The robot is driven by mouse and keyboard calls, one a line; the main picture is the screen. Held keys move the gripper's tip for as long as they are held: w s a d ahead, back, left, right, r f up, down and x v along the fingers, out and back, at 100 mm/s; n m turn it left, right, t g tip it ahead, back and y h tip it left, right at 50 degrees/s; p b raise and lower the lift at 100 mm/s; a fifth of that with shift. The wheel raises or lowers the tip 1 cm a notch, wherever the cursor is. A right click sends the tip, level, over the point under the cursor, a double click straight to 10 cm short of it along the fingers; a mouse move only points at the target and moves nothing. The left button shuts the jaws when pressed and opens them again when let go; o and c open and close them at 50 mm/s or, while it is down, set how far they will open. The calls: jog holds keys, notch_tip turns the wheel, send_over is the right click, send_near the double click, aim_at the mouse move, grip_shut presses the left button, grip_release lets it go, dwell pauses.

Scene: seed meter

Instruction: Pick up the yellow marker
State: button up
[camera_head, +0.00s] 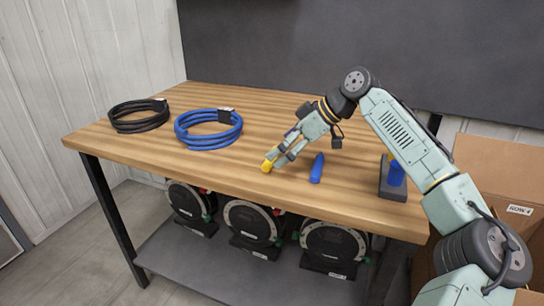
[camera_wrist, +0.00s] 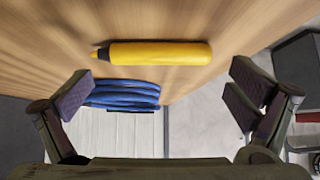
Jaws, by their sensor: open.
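The yellow marker (camera_wrist: 160,53) lies on the wooden table (camera_head: 235,168) and shows whole in the wrist view, with a dark tip at its left end. In the head view the marker (camera_head: 267,165) is near the table's front edge, partly hidden by my gripper (camera_head: 281,155). In the wrist view my gripper (camera_wrist: 158,95) is open, its two fingers wide apart with nothing between them. The marker lies beyond the fingertips, and its length runs across the gap. I cannot tell the exact distance between the fingers and the marker.
A blue marker (camera_head: 317,168) stands on the table right of my gripper. A dark holder (camera_head: 398,192) with a blue thing is at the right. Coiled blue (camera_head: 208,143) and black (camera_head: 139,127) cables lie at the left. Round machines (camera_head: 252,223) sit on the shelf below.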

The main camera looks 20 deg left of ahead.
jog(key=shift+x, duration=1.3)
jog(key=shift+c, duration=0.4)
jog(key=c, duration=0.9)
jog(key=shift+r, duration=0.85)
jog(key=shift+s+r+b, duration=0.2)
jog(key=shift+r+b, duration=0.15)
jog(key=shift+r, duration=0.55)
jog(key=s+b, duration=0.1)
jog(key=s, duration=0.4)
jog(key=s+r+b, duration=0.1)
jog(key=s, duration=0.4)
jog(key=s+b, duration=0.1)
jog(key=s, duration=0.4)
jog(key=shift+s+a+r, duration=0.25)
jog(key=shift+s+a, duration=0.05)
jog(key=shift+a, duration=0.1)
